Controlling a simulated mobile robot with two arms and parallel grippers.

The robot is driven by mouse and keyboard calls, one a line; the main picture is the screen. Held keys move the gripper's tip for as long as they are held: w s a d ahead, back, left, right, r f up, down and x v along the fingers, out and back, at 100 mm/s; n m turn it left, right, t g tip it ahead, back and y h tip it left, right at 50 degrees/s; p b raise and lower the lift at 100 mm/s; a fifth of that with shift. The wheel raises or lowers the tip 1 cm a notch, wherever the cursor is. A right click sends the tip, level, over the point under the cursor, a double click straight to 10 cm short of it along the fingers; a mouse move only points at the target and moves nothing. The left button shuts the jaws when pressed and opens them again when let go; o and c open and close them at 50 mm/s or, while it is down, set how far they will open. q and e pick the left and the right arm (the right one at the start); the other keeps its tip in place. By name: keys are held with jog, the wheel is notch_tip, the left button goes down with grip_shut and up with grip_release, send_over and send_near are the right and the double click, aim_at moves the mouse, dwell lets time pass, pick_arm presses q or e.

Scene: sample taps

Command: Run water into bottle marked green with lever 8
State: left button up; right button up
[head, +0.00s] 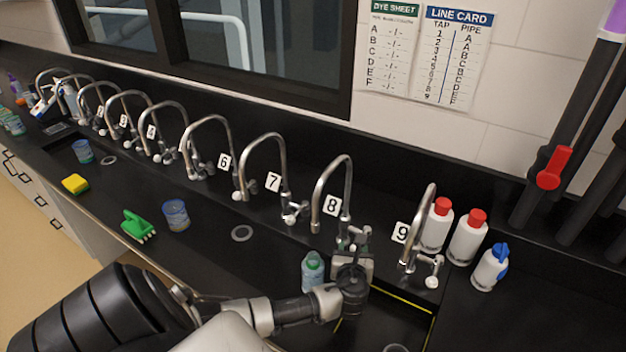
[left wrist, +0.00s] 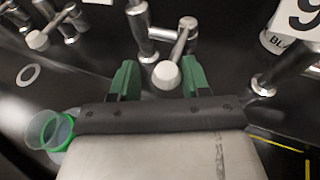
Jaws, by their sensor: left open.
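Tap 8 (head: 335,185) has a curved metal spout and a number 8 plate (head: 332,204). In the left wrist view its lever, with a round white knob (left wrist: 166,75), shows between my green fingertips. My left gripper (head: 352,240) is open at the base of tap 8; it also shows in the left wrist view (left wrist: 159,78). I cannot tell if a finger touches the knob. A clear bottle with a green mark (head: 313,270) stands upright just left of my gripper; its green-rimmed mouth (left wrist: 52,130) shows in the left wrist view. My right gripper is out of view.
Tap 9 (head: 418,225) stands right of tap 8, and tap 7 (head: 262,165) stands left. White bottles with red caps (head: 468,238) and a blue-capped bottle (head: 490,268) stand at the right.

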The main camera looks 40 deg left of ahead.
pick_arm(q)
jog(key=shift+w+d, duration=0.2)
jog(key=shift+d, duration=0.1)
jog(key=shift+s+d+r+p, duration=0.15)
jog(key=shift+s+p, duration=0.05)
jog(key=shift+p, duration=0.3)
jog(key=p+v, duration=0.4)
jog(key=v, duration=0.2)
jog(key=shift+d, duration=0.15)
jog(key=shift+s, duration=0.15)
